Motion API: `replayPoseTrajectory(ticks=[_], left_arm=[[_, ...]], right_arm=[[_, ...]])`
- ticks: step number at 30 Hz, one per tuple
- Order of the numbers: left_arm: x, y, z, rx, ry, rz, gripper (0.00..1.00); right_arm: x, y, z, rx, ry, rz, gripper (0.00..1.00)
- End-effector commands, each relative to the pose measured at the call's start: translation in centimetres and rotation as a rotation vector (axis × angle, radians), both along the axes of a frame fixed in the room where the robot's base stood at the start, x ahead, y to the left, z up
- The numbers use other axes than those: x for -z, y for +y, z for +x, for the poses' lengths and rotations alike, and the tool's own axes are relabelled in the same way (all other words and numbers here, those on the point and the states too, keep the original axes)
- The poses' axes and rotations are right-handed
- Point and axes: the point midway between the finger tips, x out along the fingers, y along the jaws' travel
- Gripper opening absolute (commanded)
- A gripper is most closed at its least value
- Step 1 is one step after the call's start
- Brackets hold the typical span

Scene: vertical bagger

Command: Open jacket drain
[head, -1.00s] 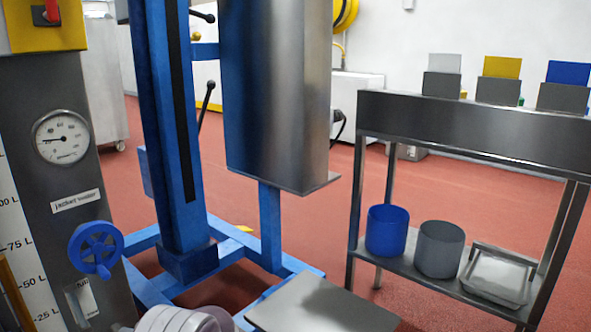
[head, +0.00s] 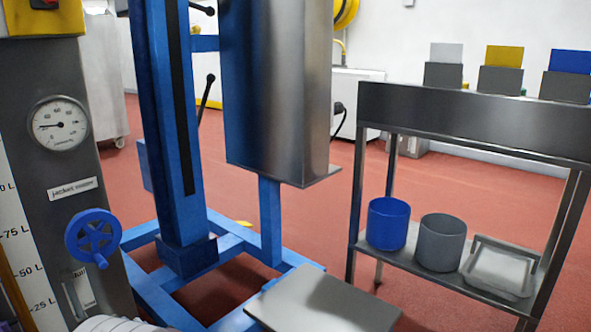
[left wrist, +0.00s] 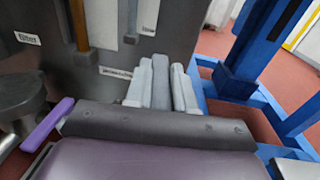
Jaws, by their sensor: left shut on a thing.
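My left gripper (left wrist: 160,84) is low in front of the grey machine panel (left wrist: 80,68) in the left wrist view. Its pale fingers are shut on a slim grey bar-like part between them, which looks like a handle. I cannot tell its full shape, as the fingers cover it. A small label (left wrist: 115,73) beside the fingers is too blurred to read surely. In the head view, only a pale part of my left arm shows at the bottom edge, and the gripper is out of frame. My right gripper is in neither view.
The panel carries a dial gauge (head: 59,123), a blue handwheel (head: 93,239) and a label (head: 72,188). A purple lever (left wrist: 45,126) stands left of my gripper. A blue frame (head: 185,130) and a steel rack (head: 470,120) stand to the right, with red floor between.

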Motion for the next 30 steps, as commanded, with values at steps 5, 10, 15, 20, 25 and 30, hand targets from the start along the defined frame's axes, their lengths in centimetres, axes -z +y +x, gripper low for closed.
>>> replayPoseTrajectory(ticks=[5,10,15,20,25,30], left_arm=[[-0.1,0.0,0.0,-0.004,-0.002,0.001,0.00],[-0.1,0.0,0.0,-0.004,-0.002,0.001,0.57],[0.0,0.0,0.0,-0.004,-0.001,0.000,0.57],[0.1,-0.9,-0.5,-0.002,-0.001,0.000,0.57],[0.2,-2.9,-1.8,-0.001,-0.002,0.001,0.57],[0.1,-4.1,-2.7,-0.003,-0.001,-0.001,0.57]], right_arm=[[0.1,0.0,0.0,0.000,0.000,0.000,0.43],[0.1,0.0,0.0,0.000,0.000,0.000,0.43],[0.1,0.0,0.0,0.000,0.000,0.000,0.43],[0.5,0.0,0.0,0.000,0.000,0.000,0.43],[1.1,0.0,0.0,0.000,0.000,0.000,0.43],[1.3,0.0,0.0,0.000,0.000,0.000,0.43]])
